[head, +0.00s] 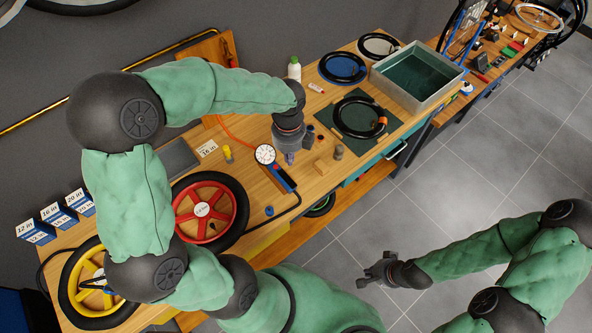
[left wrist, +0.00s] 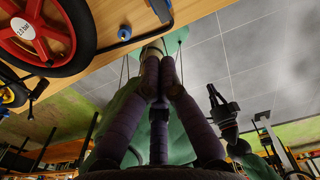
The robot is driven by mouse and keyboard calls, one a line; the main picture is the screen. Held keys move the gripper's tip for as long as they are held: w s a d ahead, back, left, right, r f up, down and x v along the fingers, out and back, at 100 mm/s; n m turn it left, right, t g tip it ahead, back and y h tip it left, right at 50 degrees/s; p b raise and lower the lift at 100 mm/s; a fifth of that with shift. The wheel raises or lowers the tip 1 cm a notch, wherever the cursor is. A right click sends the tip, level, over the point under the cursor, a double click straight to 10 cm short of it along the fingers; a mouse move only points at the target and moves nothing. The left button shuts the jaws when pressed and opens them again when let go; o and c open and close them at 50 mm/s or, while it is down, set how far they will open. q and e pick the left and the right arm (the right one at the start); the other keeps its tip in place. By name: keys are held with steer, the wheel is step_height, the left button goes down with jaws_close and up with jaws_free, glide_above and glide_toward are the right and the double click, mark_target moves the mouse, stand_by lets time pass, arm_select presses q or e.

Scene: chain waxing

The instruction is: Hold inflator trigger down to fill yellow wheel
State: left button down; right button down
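The yellow wheel (head: 66,283) with a black tyre lies at the table's near left end, partly hidden under my left arm. The inflator, with a round white gauge (head: 265,154) and a blue and red handle (head: 284,179), lies on the table; an orange hose and a black hose run near it. My left gripper (head: 290,158) points down just right of the gauge, apart from the handle. In the left wrist view its fingertips (left wrist: 160,58) are nearly together, with nothing clearly held. My right gripper (head: 374,271) is open and empty over the floor right of the table.
A red wheel (head: 237,214) lies between the yellow wheel and the inflator. A small blue piece (head: 269,211) is near the table edge. A yellow-topped bottle (head: 228,154), small blocks, several tyres and a grey water tub (head: 452,75) occupy the table.

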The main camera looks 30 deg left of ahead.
arm_select(q)
steer(key=b, duration=0.2)
glide_toward(291, 187)
steer(key=f, duration=0.7)
steer(key=shift+w+a, duration=0.15)
steer(key=shift+a, duration=0.05)
steer(key=shift+f, duration=0.15)
steer(key=shift+d+f, duration=0.2)
steer(key=shift+f, duration=0.55)
steer(key=shift+r, duration=0.15)
